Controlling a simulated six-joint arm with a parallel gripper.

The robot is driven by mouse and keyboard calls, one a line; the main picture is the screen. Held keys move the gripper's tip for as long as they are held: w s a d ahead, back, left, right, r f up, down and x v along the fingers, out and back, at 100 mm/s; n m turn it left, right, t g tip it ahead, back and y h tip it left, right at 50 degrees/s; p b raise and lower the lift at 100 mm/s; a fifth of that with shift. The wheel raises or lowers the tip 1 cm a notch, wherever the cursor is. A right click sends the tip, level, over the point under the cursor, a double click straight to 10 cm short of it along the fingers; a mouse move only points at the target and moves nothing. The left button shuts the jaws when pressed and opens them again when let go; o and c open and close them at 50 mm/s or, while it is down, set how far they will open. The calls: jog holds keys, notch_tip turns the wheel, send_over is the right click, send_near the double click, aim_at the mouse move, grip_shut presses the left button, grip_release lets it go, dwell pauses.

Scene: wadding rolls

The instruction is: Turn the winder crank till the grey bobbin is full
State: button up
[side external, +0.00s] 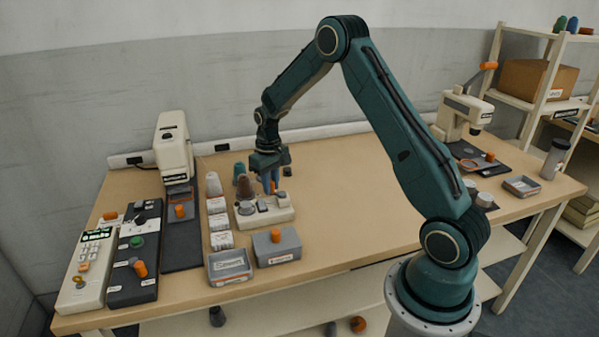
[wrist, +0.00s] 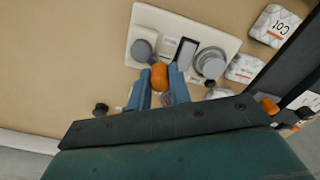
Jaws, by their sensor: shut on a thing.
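The winder (side external: 265,210) is a cream block on the table. It also shows in the wrist view (wrist: 228,42), with a dark slot in its middle. My gripper (side external: 268,186) is over the winder, pointing down. In the wrist view its blue fingers (wrist: 160,76) are shut on the orange crank knob (wrist: 159,73). A round grey piece that looks like the grey bobbin (wrist: 211,62) sits on the winder, right of the fingers. Another grey round piece (wrist: 142,49) is left of them. How much is wound on the bobbin cannot be told. The crank arm is mostly hidden.
A grey tray (side external: 230,266) and a grey box (side external: 277,247) stand in front. The table's middle, right of the winder, is clear.

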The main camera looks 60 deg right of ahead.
jog(key=shift+s+f, duration=0.1)
jog(key=shift+d, duration=0.95)
jog(key=shift+s+f, duration=0.1)
jog(key=shift+s, duration=0.05)
jog(key=shift+s+d, duration=0.55)
jog(key=shift+d, duration=0.15)
jog(key=shift+s, duration=0.1)
